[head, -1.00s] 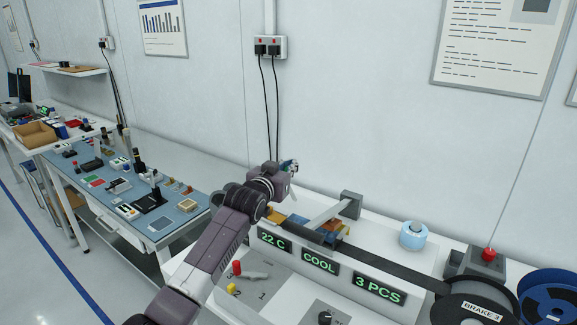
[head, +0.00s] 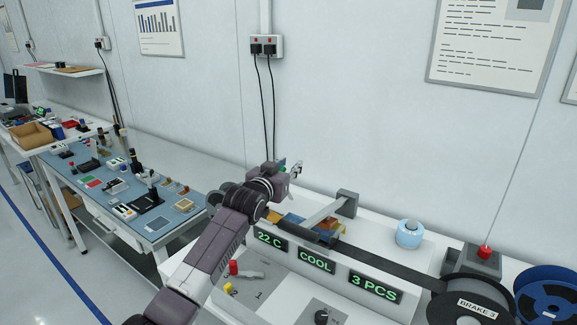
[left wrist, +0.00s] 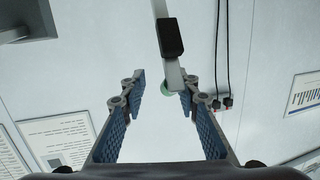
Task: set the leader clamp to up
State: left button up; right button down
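My left gripper (head: 294,170) is raised above the rear left part of the white machine (head: 385,305). In the left wrist view the gripper (left wrist: 163,82) is open, with its two blue-padded fingers apart. A pale bar, which looks like the leader clamp's lever (left wrist: 161,10), carries a black block and a green round end. Its end shows between the fingertips, closer to the right-hand finger. I cannot tell whether they touch. In the head view my arm and gripper hide most of the clamp. My right gripper is not in view.
A grey post (head: 348,203) with a slanting bar stands right of my gripper. A dark tape runs to the reel marked BRAKE 3 (head: 478,310). A blue roll (head: 409,234) and a red button box (head: 482,262) stand at right. A cluttered blue-topped bench (head: 185,228) is at left.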

pick_arm(q)
jog(key=shift+w+a, duration=0.1)
jog(key=shift+a, duration=0.15)
jog(key=shift+r, duration=0.1)
jog(key=v, duration=1.2)
jog(key=shift+d+f, duration=0.15)
jog(key=shift+f, duration=0.1)
jog(key=shift+c, duration=0.7)
